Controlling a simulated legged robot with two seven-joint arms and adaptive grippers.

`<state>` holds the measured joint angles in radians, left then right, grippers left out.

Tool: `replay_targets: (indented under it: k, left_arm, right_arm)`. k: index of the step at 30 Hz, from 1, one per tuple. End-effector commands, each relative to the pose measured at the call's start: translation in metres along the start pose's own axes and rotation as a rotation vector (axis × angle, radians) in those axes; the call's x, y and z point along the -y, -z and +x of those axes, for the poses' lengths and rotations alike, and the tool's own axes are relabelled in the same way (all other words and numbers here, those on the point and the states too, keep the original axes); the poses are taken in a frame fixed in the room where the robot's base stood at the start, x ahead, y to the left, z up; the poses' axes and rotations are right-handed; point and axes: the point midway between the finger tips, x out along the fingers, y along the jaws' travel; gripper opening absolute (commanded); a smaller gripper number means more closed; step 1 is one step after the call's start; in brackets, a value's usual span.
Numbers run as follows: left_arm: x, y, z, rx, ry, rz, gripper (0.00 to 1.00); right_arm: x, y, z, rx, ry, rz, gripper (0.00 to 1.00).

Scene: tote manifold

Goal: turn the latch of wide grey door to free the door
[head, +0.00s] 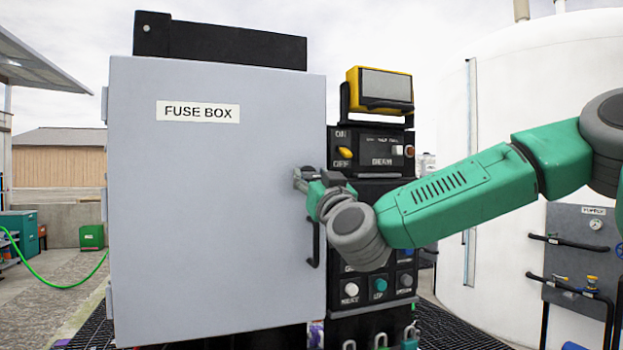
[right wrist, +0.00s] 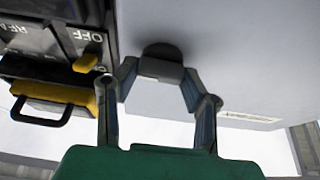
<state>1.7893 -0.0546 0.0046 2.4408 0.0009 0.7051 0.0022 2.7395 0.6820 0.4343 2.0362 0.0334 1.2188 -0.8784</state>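The wide grey door (head: 215,230) with a FUSE BOX label stands upright and looks closed. My right gripper (head: 305,180) is at the door's right edge, above a black bar handle (head: 314,245). In the right wrist view a dark grey latch (right wrist: 161,65) sits on the door face, between the two fingers of my right gripper (right wrist: 160,80). The fingers bend inward and seem to touch the latch on both sides. In the head view the gripper hides most of the latch. My left gripper is not in view.
A black control panel (head: 372,190) with knobs and buttons stands close on the door's right, with a yellow lamp (head: 384,92) on top. It shows near the gripper in the right wrist view. A white tank (head: 530,100) stands behind at right. Free ground lies at left.

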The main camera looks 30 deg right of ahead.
Motion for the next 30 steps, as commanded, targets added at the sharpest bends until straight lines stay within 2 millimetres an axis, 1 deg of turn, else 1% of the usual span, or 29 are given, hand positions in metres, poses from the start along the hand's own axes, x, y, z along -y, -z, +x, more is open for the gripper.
replay_targets:
  k: [8, 14, 24, 30]
  left_arm:
    - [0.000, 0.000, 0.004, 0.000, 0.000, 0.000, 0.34]
    - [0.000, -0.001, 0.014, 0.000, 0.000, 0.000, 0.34]
    - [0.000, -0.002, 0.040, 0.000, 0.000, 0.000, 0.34]
    - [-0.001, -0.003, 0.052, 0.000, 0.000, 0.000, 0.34]
  right_arm:
    - [0.000, -0.002, 0.000, 0.002, -0.012, 0.024, 0.09]
    - [-0.001, -0.003, -0.001, 0.001, -0.049, 0.109, 0.09]
    - [0.000, -0.004, -0.001, 0.001, -0.161, 0.382, 0.09]
    - [0.000, -0.003, -0.001, 0.001, -0.235, 0.559, 0.09]
